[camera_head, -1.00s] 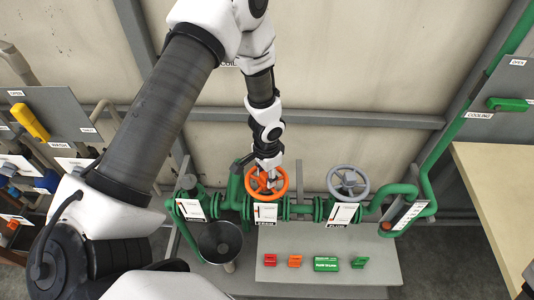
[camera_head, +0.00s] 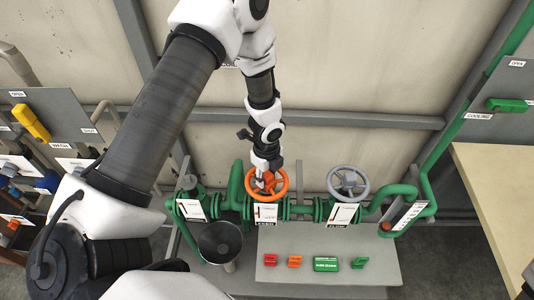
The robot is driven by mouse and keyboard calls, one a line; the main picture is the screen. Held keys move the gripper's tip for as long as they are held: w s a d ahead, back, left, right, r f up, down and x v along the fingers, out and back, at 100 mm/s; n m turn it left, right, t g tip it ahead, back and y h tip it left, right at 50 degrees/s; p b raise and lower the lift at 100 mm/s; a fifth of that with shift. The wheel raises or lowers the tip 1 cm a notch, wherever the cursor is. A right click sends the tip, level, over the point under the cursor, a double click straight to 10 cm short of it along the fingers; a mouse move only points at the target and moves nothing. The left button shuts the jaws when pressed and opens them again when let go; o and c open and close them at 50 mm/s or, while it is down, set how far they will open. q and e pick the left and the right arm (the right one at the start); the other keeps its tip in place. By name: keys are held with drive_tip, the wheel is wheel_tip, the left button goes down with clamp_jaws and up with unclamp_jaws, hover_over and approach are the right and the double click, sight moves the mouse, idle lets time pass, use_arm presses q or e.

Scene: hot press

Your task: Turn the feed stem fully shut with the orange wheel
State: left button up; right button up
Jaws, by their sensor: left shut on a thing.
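The orange wheel (camera_head: 281,183) sits on the green pipe line in the middle of the view, above a white label plate. My left gripper (camera_head: 265,181) reaches down to the wheel from above and is shut on it, at the left-centre part of the wheel. The fingertips are small and partly merge with the wheel, so the exact grip point is hard to make out. The feed stem under the wheel is hidden. My right gripper is not in view.
A grey wheel (camera_head: 348,181) stands to the right on the same green pipe. A dark funnel (camera_head: 220,242) is at lower left. A grey shelf (camera_head: 330,280) holds several small red, orange and green pieces. A wooden table (camera_head: 500,190) is at far right.

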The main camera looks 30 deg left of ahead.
use_arm(q)
drive_tip(key=m, duration=0.6)
drive_tip(key=shift+m, duration=0.4)
drive_tip(key=m, duration=0.4)
drive_tip(key=shift+r, duration=0.1)
drive_tip(key=m, duration=0.4)
drive_tip(key=shift+w+m, duration=0.1)
drive_tip(key=shift+m, duration=0.2)
drive_tip(key=o, duration=1)
